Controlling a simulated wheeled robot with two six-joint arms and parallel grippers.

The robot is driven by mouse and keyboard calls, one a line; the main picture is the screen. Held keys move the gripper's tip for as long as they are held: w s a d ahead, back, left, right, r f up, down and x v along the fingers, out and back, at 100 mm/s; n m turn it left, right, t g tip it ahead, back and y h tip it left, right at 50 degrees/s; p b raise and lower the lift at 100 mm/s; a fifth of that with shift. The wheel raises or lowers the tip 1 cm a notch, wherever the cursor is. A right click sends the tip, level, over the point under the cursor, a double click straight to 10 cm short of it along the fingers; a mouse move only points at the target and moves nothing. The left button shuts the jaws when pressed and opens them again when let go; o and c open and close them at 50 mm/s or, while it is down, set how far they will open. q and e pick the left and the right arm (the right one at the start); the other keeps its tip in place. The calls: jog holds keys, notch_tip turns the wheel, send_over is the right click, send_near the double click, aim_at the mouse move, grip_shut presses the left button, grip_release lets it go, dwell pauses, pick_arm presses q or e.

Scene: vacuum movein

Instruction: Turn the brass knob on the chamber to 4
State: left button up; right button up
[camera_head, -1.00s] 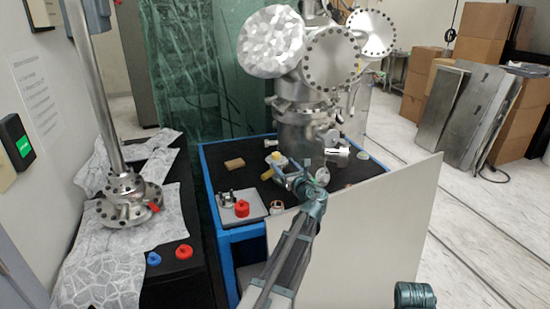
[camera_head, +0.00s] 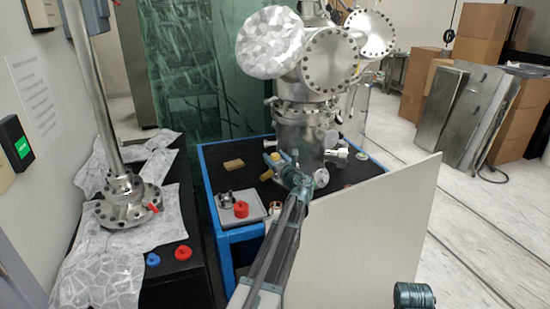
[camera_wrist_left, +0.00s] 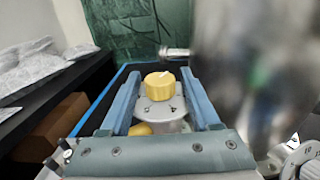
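The brass knob (camera_wrist_left: 158,86) is a yellow ribbed cap with a pale pointer mark on top, on a light round dial plate (camera_wrist_left: 165,112) with small dark marks too small to read. It also shows as a small yellow spot in the head view (camera_head: 275,157), at the front of the steel chamber (camera_head: 303,130). My left gripper (camera_wrist_left: 159,73) is open, with one blue finger on each side of the knob and narrow gaps on both sides. In the head view the left gripper (camera_head: 282,160) is small against the chamber base.
A second yellow part (camera_wrist_left: 140,129) sits below the dial. A white panel (camera_head: 365,240) stands right of my left arm. A grey tray (camera_head: 240,208) with a red cap (camera_head: 241,209) lies left of the arm, and a tan block (camera_head: 234,164) lies behind it.

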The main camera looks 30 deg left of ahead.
pick_arm(q)
grip_shut()
jog(key=shift+s+t, duration=0.1)
jog(key=shift+t, duration=0.2)
